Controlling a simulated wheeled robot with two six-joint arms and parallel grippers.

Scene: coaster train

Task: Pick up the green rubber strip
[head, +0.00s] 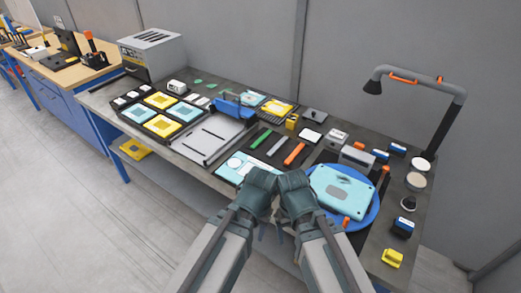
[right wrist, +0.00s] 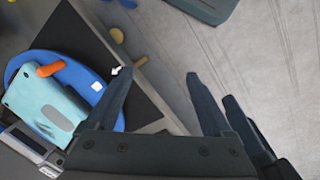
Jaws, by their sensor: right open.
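The green rubber strip (head: 261,138) lies flat on the dark table in the head view, left of a grey strip (head: 277,145) and an orange strip (head: 294,153). It is outside the right wrist view. My right gripper (head: 284,222) is in front of the table's near edge, short of the strips. In the right wrist view its fingers (right wrist: 158,75) stand apart with nothing between them. My left gripper (head: 262,225) is close beside it, and its fingers are too small and dark to judge.
A blue round tray (head: 372,212) carrying a teal case (head: 342,190) stands right of my grippers. A teal board (head: 235,170) lies left of them. A grey tray (head: 192,150) is farther left. A lamp (head: 450,100) stands at the right. Open floor lies in front.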

